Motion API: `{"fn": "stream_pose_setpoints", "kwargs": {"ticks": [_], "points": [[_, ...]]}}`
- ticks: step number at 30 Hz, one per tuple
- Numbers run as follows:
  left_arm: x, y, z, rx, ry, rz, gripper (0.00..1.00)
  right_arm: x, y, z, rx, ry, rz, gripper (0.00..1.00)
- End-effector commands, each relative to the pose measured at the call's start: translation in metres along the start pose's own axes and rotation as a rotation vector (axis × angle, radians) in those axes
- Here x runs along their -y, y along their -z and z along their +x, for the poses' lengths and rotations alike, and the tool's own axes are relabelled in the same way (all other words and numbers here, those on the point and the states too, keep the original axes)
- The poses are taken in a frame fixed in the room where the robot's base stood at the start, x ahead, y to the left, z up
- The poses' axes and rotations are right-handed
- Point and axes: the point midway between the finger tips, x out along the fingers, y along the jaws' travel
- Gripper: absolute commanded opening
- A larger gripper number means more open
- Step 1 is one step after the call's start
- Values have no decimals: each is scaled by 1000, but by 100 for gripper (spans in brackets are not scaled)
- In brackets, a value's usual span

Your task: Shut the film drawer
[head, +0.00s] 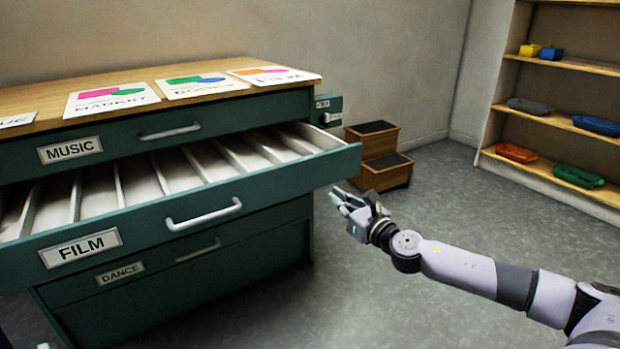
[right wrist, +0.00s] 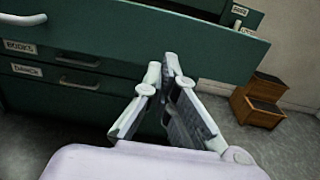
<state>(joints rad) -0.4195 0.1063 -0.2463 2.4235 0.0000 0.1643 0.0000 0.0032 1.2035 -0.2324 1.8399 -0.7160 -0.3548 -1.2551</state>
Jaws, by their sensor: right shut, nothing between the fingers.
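The film drawer (head: 290,180) is pulled out of the green cabinet, its divided white inside showing. Its front carries a FILM label (head: 80,248) and a pale bar handle (head: 204,215). In the right wrist view, the drawer front (right wrist: 110,22) spans the top, with its handle (right wrist: 22,19) at upper left. My right gripper (head: 336,193) is shut and empty, near the right end of the drawer front. In the right wrist view its fingertips (right wrist: 168,60) overlap the front's lower part; contact cannot be told.
The music drawer (head: 220,118) above and dance drawer (head: 150,285) below look shut. Printed sheets (head: 110,98) lie on the wooden top. A brown step stool (head: 385,172) stands behind my right gripper. Shelves (head: 565,122) with coloured trays are at right. Floor is clear between.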

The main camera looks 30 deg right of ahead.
Motion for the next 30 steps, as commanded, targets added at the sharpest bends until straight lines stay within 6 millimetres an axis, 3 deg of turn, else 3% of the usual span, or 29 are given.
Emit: {"fn": "stream_pose_setpoints", "kwargs": {"ticks": [20,30], "points": [[0,-2,0,9,1,1,40,-2,-2,84,4,-2,5,0],[-2,21,-1,-114,-4,-5,40,-1,-1,116,1,-2,3,0]]}}
